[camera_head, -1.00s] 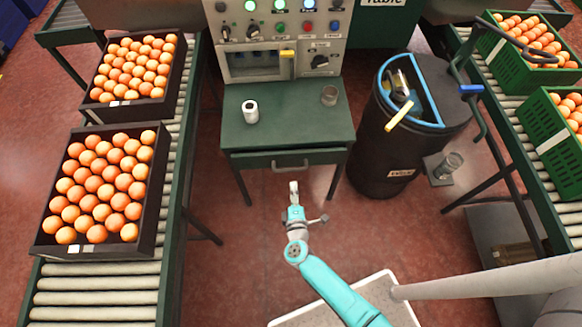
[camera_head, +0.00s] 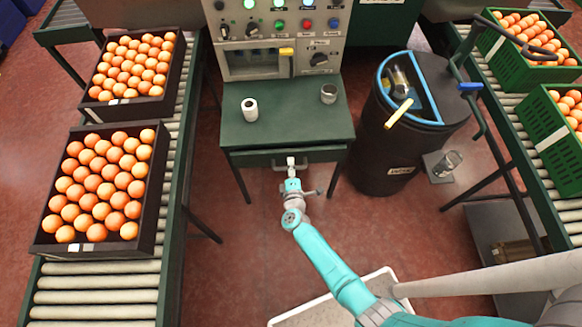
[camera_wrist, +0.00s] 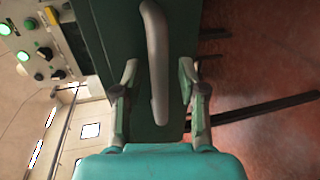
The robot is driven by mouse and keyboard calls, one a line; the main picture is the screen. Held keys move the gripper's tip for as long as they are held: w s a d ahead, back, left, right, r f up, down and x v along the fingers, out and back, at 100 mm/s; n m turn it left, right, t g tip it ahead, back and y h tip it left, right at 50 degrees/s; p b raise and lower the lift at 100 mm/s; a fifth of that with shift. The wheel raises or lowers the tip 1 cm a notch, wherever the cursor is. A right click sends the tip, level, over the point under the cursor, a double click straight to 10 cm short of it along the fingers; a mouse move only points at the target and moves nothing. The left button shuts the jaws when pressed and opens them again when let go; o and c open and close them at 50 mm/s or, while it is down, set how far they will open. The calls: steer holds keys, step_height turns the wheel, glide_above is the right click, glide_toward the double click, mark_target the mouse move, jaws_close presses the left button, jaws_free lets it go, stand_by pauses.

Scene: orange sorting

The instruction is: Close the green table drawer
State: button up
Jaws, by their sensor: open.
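The green table (camera_head: 290,125) stands in the middle of the head view, with its drawer (camera_head: 252,158) under the top. The drawer front sits close below the table edge; how far it stands out is hard to tell. My gripper (camera_head: 291,162) is at the drawer front, over the middle of the handle, partly hiding it. In the wrist view, the grey bar handle (camera_wrist: 155,62) passes between the two spread fingers of my gripper (camera_wrist: 158,72). The fingers are open, one on each side of the bar, not closed on it. Contact with the drawer front cannot be told.
A black bin (camera_head: 385,155) stands close on the right. Conveyors with orange crates run left (camera_head: 100,285) and right (camera_head: 548,185). The red floor before the table is clear.

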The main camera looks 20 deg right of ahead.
jaws_close()
steer(key=shift+w, duration=0.1)
steer(key=shift+r+x, duration=0.15)
steer(key=shift+x, duration=0.55)
steer(key=shift+r+x, duration=0.15)
steer(key=shift+x, duration=0.6)
jaws_free()
steer(key=shift+w, duration=0.1)
steer(key=v, duration=1.2)
